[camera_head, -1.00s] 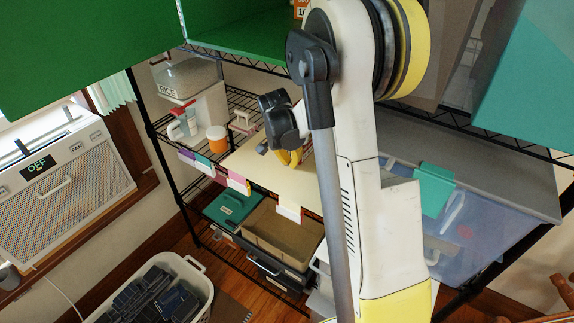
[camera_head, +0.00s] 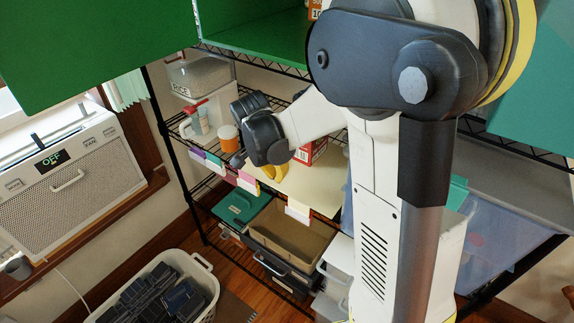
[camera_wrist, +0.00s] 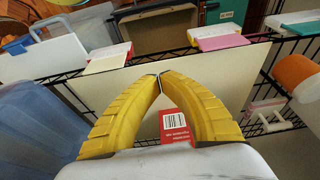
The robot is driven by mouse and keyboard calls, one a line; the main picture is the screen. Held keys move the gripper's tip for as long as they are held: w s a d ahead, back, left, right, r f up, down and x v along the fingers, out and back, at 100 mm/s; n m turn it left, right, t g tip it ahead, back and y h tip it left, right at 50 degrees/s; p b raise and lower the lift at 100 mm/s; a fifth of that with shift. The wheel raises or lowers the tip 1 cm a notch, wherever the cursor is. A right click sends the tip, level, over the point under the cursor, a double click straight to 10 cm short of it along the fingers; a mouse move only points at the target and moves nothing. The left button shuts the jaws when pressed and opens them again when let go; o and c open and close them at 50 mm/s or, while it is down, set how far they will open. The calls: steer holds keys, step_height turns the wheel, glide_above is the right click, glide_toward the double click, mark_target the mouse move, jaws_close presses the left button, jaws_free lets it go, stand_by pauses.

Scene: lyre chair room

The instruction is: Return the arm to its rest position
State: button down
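My arm fills the middle right of the head view, bent at a large dark joint near the top. My gripper (camera_head: 272,172) hangs in front of the wire shelf, with its yellow fingers partly hidden behind my dark wrist. In the wrist view, the two yellow fingertips (camera_wrist: 160,76) meet, and nothing shows pinched between them. A red box with a barcode label (camera_wrist: 175,127) shows in the gap between the fingers; it also shows behind the gripper in the head view (camera_head: 312,152). I cannot tell its exact distance from the fingers.
A green cabinet (camera_head: 255,35) is above. A white basket (camera_head: 207,283) stands on the floor, lower left. A heater (camera_head: 75,165) is at left.

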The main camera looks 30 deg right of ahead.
steer(key=shift+s+a, duration=0.2)
steer(key=shift+a, duration=0.25)
steer(key=s+a+r+n+t+y, duration=0.1)
steer(key=s+a+r+n+t, duration=0.2)
steer(key=s+a+r+n, duration=0.2)
steer(key=s+a+r+n+t+y, duration=0.2)
steer(key=s+a+r+n, duration=0.3)
steer(key=s+n, duration=0.3)
steer(key=s+r+t, duration=0.1)
steer(key=s, duration=0.2)
steer(key=shift+a+n, duration=0.3)
